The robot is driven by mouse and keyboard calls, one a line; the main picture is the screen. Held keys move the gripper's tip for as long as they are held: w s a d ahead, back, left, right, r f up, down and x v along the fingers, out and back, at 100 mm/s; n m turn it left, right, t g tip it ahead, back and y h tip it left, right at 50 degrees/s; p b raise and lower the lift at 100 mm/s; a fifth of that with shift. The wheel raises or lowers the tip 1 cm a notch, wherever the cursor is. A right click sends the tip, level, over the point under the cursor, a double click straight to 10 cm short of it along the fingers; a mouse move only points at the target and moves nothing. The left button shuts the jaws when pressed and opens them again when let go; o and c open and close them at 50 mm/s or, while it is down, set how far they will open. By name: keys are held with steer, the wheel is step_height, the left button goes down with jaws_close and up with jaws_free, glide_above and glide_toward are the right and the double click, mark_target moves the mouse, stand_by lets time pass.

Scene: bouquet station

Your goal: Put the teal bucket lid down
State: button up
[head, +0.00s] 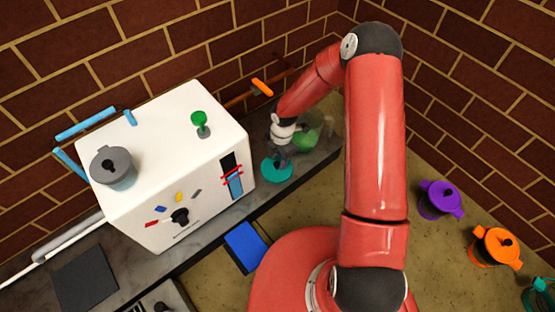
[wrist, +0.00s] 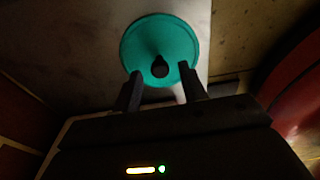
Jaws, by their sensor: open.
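The teal bucket lid (head: 277,171) is a round disc lying flat on the grey counter, near its front edge, to the right of the white machine. In the wrist view the lid (wrist: 160,32) shows whole, with a dark knob (wrist: 160,68) at its middle. My gripper (head: 282,157) is over the lid. In the wrist view my gripper (wrist: 161,76) is open, one finger on each side of the knob, with gaps between. Whether the fingertips touch the lid I cannot tell.
The white machine (head: 180,165) stands close to the left. A green round object (head: 307,138) sits behind my gripper. A blue pad (head: 246,247) lies in front of the counter. Purple (head: 439,200), orange (head: 495,247) and teal (head: 540,296) buckets stand at the right.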

steer(key=s+d+r+m+t+h+p, duration=0.1)
steer(key=s+d+r+m, duration=0.2)
steer(key=r, duration=0.8)
steer(key=s+d+r+m+t+h, duration=0.1)
steer(key=s+d+r+m, duration=0.3)
steer(key=r, duration=0.6)
steer(key=d+r+m+t+h+p, duration=0.1)
steer(key=r+m, duration=0.4)
steer(key=r, duration=0.6)
steer(key=s+d+r+m+t+y, duration=0.1)
steer(key=s+r+m, duration=0.4)
steer(key=s, duration=0.3)
steer(key=s+d+r+m+t, duration=0.1)
steer(key=s+r+m+t, duration=0.1)
steer(key=s+r+m, duration=0.3)
steer(key=shift+s+r+m+y, duration=0.4)
steer(key=shift+s+m, duration=1)
steer(key=shift+s, duration=0.4)
